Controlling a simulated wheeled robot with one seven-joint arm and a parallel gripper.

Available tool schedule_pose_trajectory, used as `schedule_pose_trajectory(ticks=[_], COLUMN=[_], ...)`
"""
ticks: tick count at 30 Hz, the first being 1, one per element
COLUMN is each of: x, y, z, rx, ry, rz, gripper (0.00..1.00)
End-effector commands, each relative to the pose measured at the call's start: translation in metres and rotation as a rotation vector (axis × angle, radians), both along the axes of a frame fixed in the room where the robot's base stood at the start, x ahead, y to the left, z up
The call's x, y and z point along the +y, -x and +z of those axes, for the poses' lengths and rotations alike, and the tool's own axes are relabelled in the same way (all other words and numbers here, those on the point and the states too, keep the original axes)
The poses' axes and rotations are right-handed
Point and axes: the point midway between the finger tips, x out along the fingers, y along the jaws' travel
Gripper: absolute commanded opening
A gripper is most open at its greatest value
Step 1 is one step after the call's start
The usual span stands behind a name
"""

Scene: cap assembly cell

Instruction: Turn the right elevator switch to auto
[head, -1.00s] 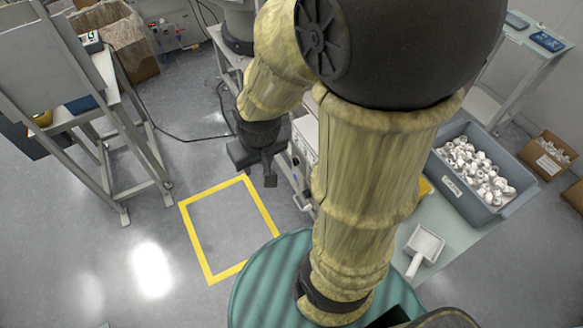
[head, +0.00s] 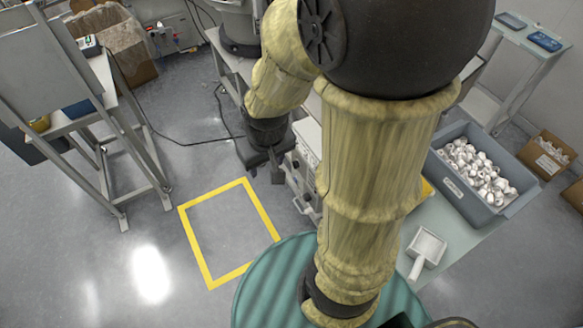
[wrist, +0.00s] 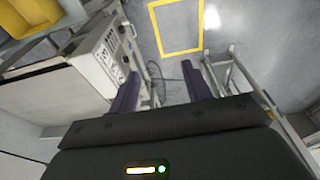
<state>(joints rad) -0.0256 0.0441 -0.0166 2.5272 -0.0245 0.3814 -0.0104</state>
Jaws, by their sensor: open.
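A light-grey control box (head: 306,160) stands beside my arm in the head view, partly hidden behind it. The same control box (wrist: 103,58) shows in the wrist view at the upper left, with small dark knobs or switches on its front. I cannot tell which one is the right elevator switch or how it is set. My gripper (head: 264,172) is open and points down just left of the box's front. Its two dark fingers (wrist: 163,90) stand wide apart in the wrist view with nothing between them, apart from the box as far as I can tell.
A yellow floor square (head: 212,279) lies on open floor left of my gripper. A metal stand (head: 150,150) is farther left. A grey-blue bin (head: 462,199) of white parts and a white scoop (head: 424,246) are on the right-hand table. A black cable (head: 190,144) crosses the floor.

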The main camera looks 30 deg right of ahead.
Motion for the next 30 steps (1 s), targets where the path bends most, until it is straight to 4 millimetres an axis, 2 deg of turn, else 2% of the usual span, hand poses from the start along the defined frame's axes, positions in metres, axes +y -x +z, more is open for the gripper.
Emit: schedule_pose_trajectory(ticks=[1,6,14,21,30], x=[0.002,0.002,-0.006,-0.015,-0.014], y=[-0.005,-0.024,-0.055,-0.084,-0.128], z=[-0.015,-0.066,-0.153,-0.227,-0.304], rx=[0.032,0.184,0.453,0.691,0.961], ry=[0.012,0.091,0.292,0.545,0.958], rz=[0.03,0.166,0.402,0.605,0.816], gripper=[0.49,0.49,0.49,0.49,0.49])
